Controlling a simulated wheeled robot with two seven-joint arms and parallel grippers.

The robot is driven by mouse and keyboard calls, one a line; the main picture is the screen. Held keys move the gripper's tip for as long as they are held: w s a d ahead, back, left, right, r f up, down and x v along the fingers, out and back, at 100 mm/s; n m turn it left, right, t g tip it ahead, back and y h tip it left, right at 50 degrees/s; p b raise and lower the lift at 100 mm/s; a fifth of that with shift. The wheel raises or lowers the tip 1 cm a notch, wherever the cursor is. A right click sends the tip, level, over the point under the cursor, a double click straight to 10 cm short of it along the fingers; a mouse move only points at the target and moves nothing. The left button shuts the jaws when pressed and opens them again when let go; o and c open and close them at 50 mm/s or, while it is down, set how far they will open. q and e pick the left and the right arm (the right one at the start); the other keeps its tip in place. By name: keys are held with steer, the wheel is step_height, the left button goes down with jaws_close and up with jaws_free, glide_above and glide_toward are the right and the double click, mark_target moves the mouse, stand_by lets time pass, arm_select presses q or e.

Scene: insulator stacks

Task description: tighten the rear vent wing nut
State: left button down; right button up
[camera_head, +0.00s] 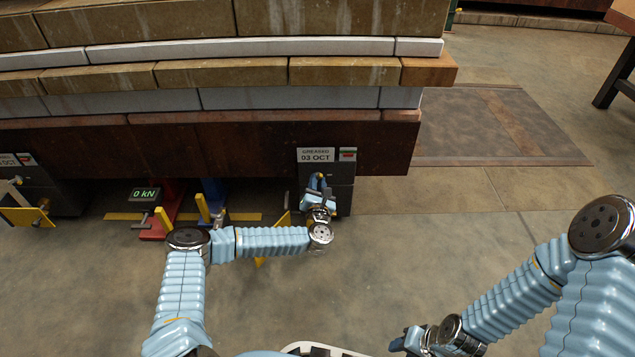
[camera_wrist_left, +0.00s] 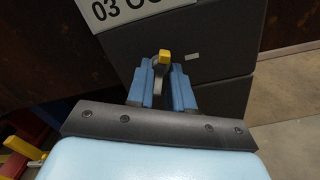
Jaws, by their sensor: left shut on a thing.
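My left gripper (camera_head: 319,182) is at the front of a dark grey block (camera_head: 342,198) under the stack's rusty beam. In the left wrist view its two blue fingers (camera_wrist_left: 162,84) are closed around a small brass-coloured piece with a yellow tip (camera_wrist_left: 164,56), which appears to be the vent wing nut. Its tip sticks up past the fingers; its lower part and thread are hidden. My right gripper (camera_head: 404,342) is low in the head view, away from the stack, and its finger opening is not clear.
A "GREASED 03 OCT" label (camera_head: 316,155) sits above the left gripper. A red jack (camera_head: 160,222) with a "0 kN" readout (camera_head: 145,195) and a blue post (camera_head: 213,193) stand left of it. Another dark block (camera_head: 62,193) is farther left. Open floor (camera_head: 440,235) lies to the right.

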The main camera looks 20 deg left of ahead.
arm_select(q)
steer(key=m+p, duration=0.2)
steer(key=m, duration=0.7)
stand_by(1.3)
steer(key=c, duration=1.2)
jaws_free()
steer(key=shift+s, duration=0.15)
steer(key=p+v, duration=0.2)
steer(key=v, duration=1.1)
steer(key=shift+s+d, duration=0.1)
steer(key=shift+s, duration=0.2)
steer(key=shift+o, duration=0.4)
